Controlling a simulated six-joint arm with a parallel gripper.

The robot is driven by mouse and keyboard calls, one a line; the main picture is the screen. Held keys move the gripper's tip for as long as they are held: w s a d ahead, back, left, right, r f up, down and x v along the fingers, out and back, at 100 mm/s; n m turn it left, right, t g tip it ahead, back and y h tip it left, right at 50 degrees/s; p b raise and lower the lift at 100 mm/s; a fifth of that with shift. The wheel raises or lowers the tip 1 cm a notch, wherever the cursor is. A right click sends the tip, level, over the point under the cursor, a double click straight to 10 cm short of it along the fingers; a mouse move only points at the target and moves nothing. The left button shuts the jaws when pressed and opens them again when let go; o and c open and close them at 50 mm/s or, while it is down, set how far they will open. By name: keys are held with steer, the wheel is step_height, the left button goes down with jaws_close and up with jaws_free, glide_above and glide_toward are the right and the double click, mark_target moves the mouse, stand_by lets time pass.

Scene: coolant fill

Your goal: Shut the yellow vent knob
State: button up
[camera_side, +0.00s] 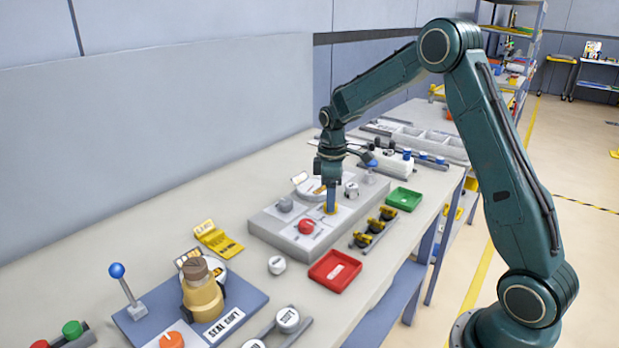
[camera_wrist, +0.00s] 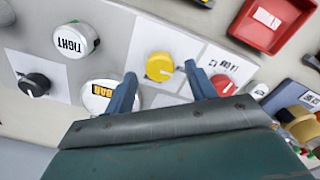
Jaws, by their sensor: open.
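The yellow vent knob (camera_wrist: 160,67) is a round knob with a pale pointer mark, set on a white panel plate in the wrist view. My gripper (camera_wrist: 160,77) is open, with one blue finger to the left of the knob and the other to its right. Gaps show between the knob and both fingers. In the side view my gripper (camera_side: 331,207) points straight down at the grey panel, and only a yellow edge of the knob (camera_side: 327,210) shows around the fingertips. The fingers hide most of the knob there.
A red knob (camera_side: 306,227) sits close beside my gripper on the panel (camera_side: 268,233); a white TIGHT cap (camera_wrist: 76,41) and a black knob (camera_wrist: 34,84) are nearby. A red tray (camera_side: 335,271) and a green tray (camera_side: 404,198) lie in front. Bare bench shows behind the panel.

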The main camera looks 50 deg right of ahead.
steer(key=shift+f, duration=0.95)
steer(key=c, duration=1)
